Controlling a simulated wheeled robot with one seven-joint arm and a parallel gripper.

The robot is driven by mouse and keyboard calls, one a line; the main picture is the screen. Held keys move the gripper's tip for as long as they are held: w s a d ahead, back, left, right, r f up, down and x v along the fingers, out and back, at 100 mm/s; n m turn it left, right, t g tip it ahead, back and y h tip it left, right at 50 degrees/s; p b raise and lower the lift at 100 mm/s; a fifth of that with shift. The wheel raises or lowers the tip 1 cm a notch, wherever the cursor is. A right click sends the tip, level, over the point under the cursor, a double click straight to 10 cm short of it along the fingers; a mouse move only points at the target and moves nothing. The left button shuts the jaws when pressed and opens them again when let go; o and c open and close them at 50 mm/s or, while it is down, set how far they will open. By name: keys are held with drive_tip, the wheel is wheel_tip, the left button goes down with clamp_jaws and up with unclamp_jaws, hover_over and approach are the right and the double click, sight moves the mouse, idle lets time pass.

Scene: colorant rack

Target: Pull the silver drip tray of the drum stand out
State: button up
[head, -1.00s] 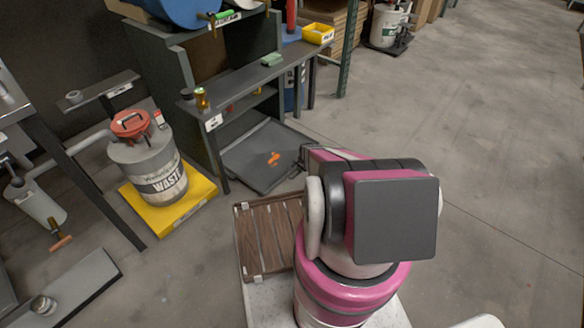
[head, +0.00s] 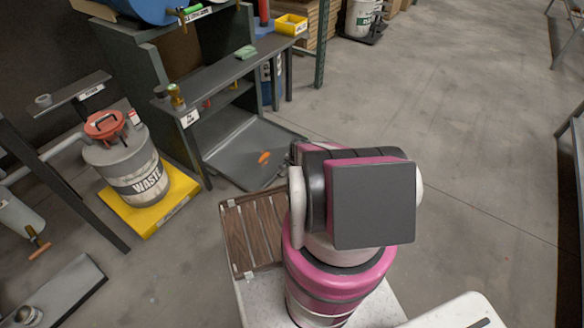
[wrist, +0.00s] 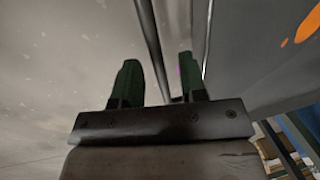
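The silver drip tray (head: 228,152) lies low at the foot of the drum stand (head: 130,75), with an orange mark on its floor. In the head view, my arm hides part of its right side and my gripper. In the wrist view, my gripper (wrist: 157,80) has its two green fingers apart, with a thin dark bar (wrist: 152,45) running between them. The bar touches neither finger clearly. The tray's grey surface (wrist: 255,50) with orange spots shows to the right of the fingers.
A grey waste can (head: 128,165) stands on a yellow base (head: 160,205) left of the tray. A bench shelf (head: 215,75) with small items overhangs the tray's back. Stand legs flank it. The concrete floor (head: 450,140) to the right is open.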

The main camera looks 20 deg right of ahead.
drive_tip(key=shift+r, duration=0.1)
wheel_tip(320, 180, up, 10)
drive_tip(key=s+d, duration=0.1)
drive_tip(key=shift+s+r, duration=0.15)
drive_tip(key=shift+s, duration=0.2)
idle(0.5)
drive_tip(key=s+a+r+n, duration=0.3)
drive_tip(key=s+a+r, duration=0.2)
drive_tip(key=r, duration=0.7)
drive_tip(key=s+a+r+n+g, duration=0.1)
drive_tip(key=s+a+r+n, duration=0.3)
drive_tip(key=r, duration=0.9)
drive_tip(key=s+a+r+n+h, duration=0.1)
drive_tip(key=s+a+r+n, duration=0.2)
drive_tip(key=s+a+r, duration=0.5)
wheel_tip(320, 180, up, 4)
drive_tip(key=shift+s+a+r+n+g, duration=0.25)
drive_tip(key=shift+s+n+g, duration=0.15)
drive_tip(key=shift+s, duration=0.85)
drive_tip(key=shift+s, duration=0.1)
